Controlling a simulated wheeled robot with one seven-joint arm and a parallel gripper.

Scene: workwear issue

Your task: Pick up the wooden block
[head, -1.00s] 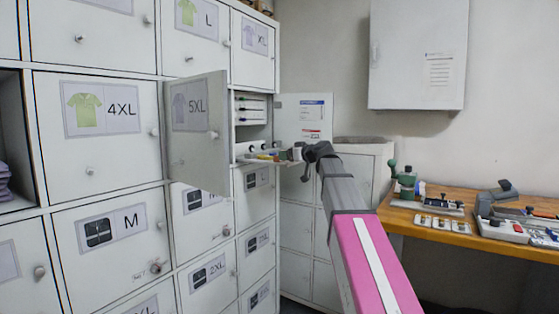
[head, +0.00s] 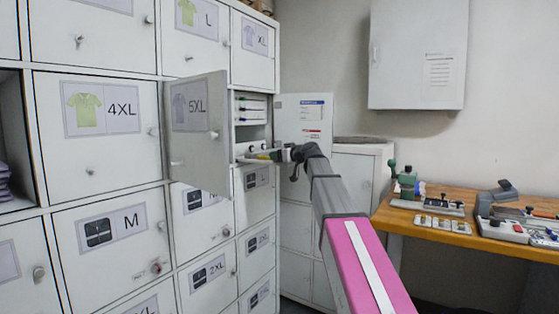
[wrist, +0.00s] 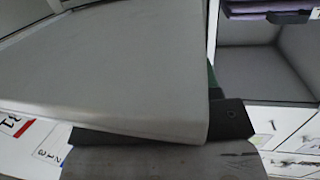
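My gripper (head: 287,154) is at the end of my arm, in front of the open locker compartment (head: 249,134) in the head view. Small coloured items (head: 262,156) lie at its tip, on or by a pale ledge at the compartment's mouth; they are too small to tell apart. I cannot make out a wooden block for certain in either view. In the wrist view a broad pale grey slab (wrist: 120,65) fills the middle, close up, and hides most of what lies beyond. A dark part and a green edge show beside it. The gripper's fingers cannot be read.
The open 5XL door (head: 198,135) stands out left of my gripper, and another open door (head: 303,118) is on its right. A wooden workbench (head: 420,222) with tools is at the right, under a white wall cabinet (head: 417,55).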

